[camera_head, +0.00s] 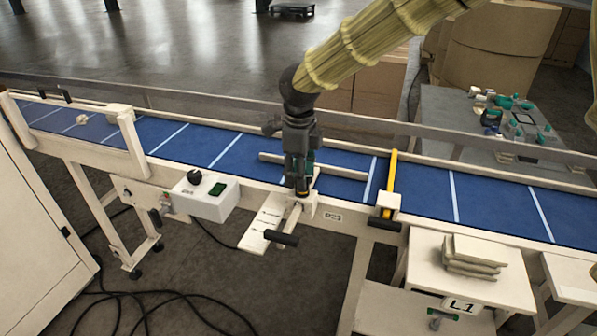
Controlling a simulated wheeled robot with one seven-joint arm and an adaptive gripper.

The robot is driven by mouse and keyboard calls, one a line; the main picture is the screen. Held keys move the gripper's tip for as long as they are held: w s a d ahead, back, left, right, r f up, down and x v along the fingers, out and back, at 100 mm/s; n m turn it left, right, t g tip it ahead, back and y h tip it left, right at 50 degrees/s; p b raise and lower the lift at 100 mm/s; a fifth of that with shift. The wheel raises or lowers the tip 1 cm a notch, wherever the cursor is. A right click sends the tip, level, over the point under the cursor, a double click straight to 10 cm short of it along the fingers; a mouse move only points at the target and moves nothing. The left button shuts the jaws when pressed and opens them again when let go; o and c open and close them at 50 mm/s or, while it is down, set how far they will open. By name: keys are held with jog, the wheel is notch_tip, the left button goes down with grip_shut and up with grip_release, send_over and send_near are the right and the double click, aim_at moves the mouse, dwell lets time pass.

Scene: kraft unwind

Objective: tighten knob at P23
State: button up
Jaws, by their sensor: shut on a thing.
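My gripper (302,184) points down at the near edge of the conveyor, just left of the label P23 (333,217). Its fingers are shut on the knob at P23 (303,194), which they mostly hide; a small yellow-and-dark part shows between the fingertips. The knob sits on a cream bracket (310,207) on the conveyor's side rail. A cream plate with printed marks (255,236) and a black handle (281,238) stick out below and to the left of it.
The blue conveyor belt (225,150) runs across the view, with a cream guide bar (340,172) behind my gripper. A yellow post (388,180) stands to the right. A control box (204,198) with a black knob is at left. A stack (474,254) sits on the L1 stand.

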jog(key=m, duration=0.2)
jog(key=m+p, duration=0.1)
jog(key=m, duration=0.1)
jog(key=m+p, duration=0.1)
jog(key=m, duration=0.2)
jog(key=shift+w+d+r, duration=0.15)
jog(key=shift+w+r, duration=0.1)
jog(key=shift+w, duration=0.1)
jog(key=m+p, duration=0.1)
jog(key=m, duration=0.2)
jog(key=shift+d+m, duration=0.1)
jog(key=shift+m, duration=0.2)
jog(key=m, duration=0.3)
jog(key=shift+w+d+m, duration=0.1)
jog(key=shift+m, duration=0.2)
jog(key=m, duration=0.5)
jog(key=shift+d, duration=0.15)
jog(key=shift+d+m, duration=0.1)
jog(key=shift+m, duration=2.4)
jog(key=shift+b, duration=0.3)
